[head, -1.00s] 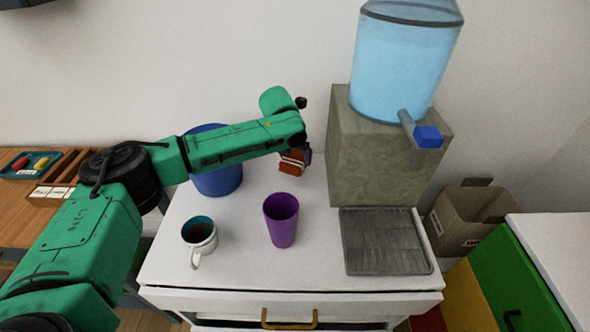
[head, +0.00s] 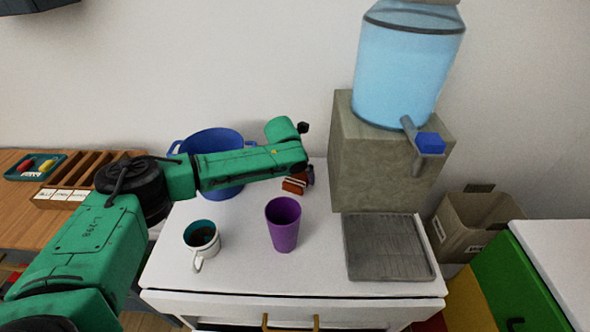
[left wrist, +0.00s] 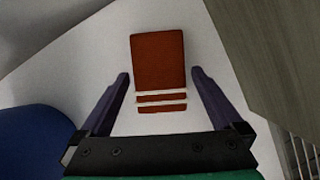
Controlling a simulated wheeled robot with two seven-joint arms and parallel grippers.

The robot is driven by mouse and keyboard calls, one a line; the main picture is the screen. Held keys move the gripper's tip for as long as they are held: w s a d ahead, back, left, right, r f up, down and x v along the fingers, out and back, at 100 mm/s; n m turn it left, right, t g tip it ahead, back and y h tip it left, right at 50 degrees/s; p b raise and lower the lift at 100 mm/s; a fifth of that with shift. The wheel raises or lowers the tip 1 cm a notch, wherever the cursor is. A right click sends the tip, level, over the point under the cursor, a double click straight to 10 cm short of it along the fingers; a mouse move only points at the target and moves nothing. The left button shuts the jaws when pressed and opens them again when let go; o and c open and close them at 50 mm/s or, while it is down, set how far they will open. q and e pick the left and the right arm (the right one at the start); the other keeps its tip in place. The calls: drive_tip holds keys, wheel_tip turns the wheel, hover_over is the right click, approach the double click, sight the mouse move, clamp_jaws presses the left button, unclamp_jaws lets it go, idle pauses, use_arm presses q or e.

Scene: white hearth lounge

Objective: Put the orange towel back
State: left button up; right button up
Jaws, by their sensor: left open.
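The orange towel (left wrist: 160,60) is a small folded orange-red cloth with white stripes. It lies on the white cabinet top (head: 225,270), behind the purple cup. In the head view the towel (head: 294,184) shows just below the end of my left arm, which partly hides it. My left gripper (left wrist: 158,85) is open, with one finger on each side of the towel's striped end. I cannot tell whether the fingers touch it. My right gripper is in neither view.
A purple cup (head: 283,224) and a white mug (head: 201,239) stand in front. A blue pot (head: 222,190) is left of the towel. A stone water dispenser (head: 380,165) with a grey drip tray (head: 388,248) stands right. A cardboard box (head: 465,225) is farther right.

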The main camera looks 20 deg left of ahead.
use_arm(q)
drive_tip(key=v, duration=1.1)
drive_tip(key=shift+r, duration=0.4)
drive_tip(key=shift+s, duration=0.1)
